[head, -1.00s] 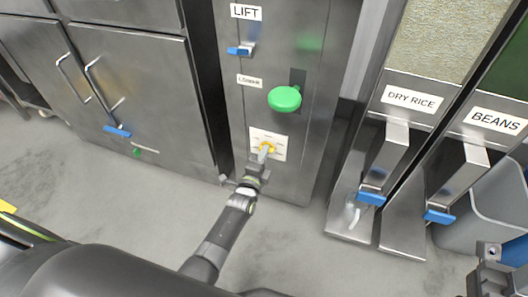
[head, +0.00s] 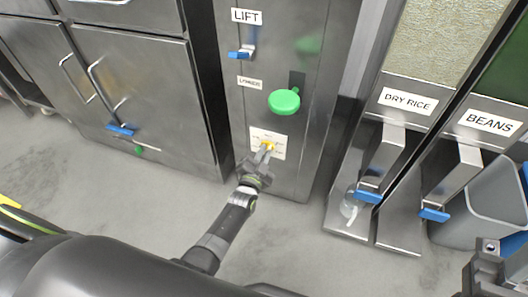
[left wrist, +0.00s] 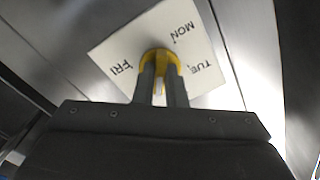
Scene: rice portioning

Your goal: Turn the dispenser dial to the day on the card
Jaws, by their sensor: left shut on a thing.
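The dispenser dial is a yellow knob (head: 268,146) on a white square plate (head: 281,153) low on the steel cabinet front. In the left wrist view the knob (left wrist: 160,55) sits on the tilted plate (left wrist: 113,43), with MON, TUE and FRI readable around it. My left gripper (head: 266,153) is shut on the dial; its two dark fingers (left wrist: 160,85) straddle the knob, with a pale strip between them. The fingers hide part of the plate, and I cannot tell which day the dial points to. I do not see a readable day card.
Above the dial are a green round knob (head: 284,102) and a blue-tipped LIFT lever (head: 241,55). Part of my right arm shows at the bottom right corner. The floor in front is clear.

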